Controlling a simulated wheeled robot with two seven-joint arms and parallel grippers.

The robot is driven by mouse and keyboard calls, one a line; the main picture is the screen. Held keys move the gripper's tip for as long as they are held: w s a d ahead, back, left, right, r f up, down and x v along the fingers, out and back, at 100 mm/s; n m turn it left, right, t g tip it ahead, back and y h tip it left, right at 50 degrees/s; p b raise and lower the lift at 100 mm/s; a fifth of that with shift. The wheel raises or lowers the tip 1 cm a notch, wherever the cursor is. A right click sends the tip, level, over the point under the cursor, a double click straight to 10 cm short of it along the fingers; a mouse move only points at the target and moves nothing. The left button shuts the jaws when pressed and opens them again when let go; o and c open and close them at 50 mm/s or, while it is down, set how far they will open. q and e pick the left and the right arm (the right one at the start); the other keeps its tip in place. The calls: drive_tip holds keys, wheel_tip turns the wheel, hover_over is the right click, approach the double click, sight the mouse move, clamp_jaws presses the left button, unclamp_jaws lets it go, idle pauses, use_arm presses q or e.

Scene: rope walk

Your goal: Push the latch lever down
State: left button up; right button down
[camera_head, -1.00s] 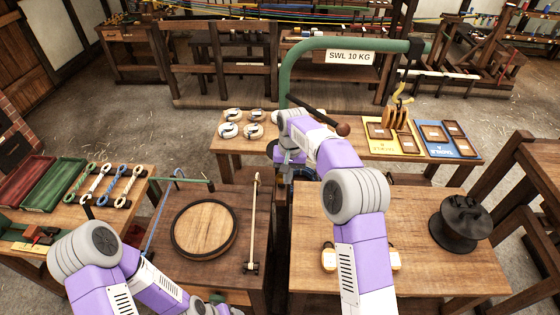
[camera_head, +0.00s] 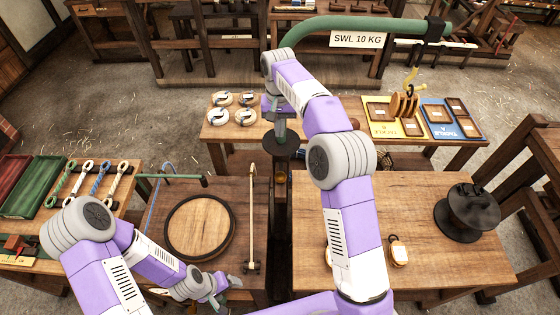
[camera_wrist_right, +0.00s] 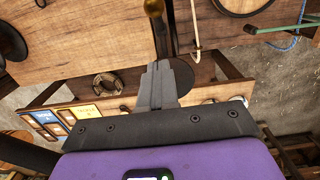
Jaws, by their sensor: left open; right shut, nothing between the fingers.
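I cannot make out the latch lever clearly now; my right arm covers much of the green crane post where a dark rod with a brown knob showed earlier. My right gripper (camera_head: 281,130) points down, shut and empty, above a dark round disc (camera_head: 284,152) between the tables. In the right wrist view, its closed fingers (camera_wrist_right: 158,72) lie close to a dark post, and a brass-coloured knob (camera_wrist_right: 153,8) shows at the top edge. I cannot tell whether they touch. My left gripper (camera_head: 224,291) is open and empty near the front of the left table.
The green crane arm (camera_head: 300,33) crosses the back with its sign (camera_head: 357,39). A round wooden board (camera_head: 200,227) lies on the left table. A black spool (camera_head: 468,211) stands on the right table. A wooden pulley block (camera_head: 404,104) is at the back right.

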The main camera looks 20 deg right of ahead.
sight(281, 178)
drive_tip(key=f, duration=0.3)
drive_tip(key=s+f, duration=0.1)
drive_tip(key=f, duration=0.3)
drive_tip(key=s+f, duration=0.1)
drive_tip(key=f, duration=0.2)
drive_tip(key=shift+s+a+f, duration=0.2)
drive_tip(key=shift+f, duration=0.2)
drive_tip(key=shift+s+a+f, duration=0.1)
drive_tip(key=shift+s+f, duration=0.35)
drive_tip(key=shift+f, duration=0.1)
drive_tip(key=shift+b, duration=0.35)
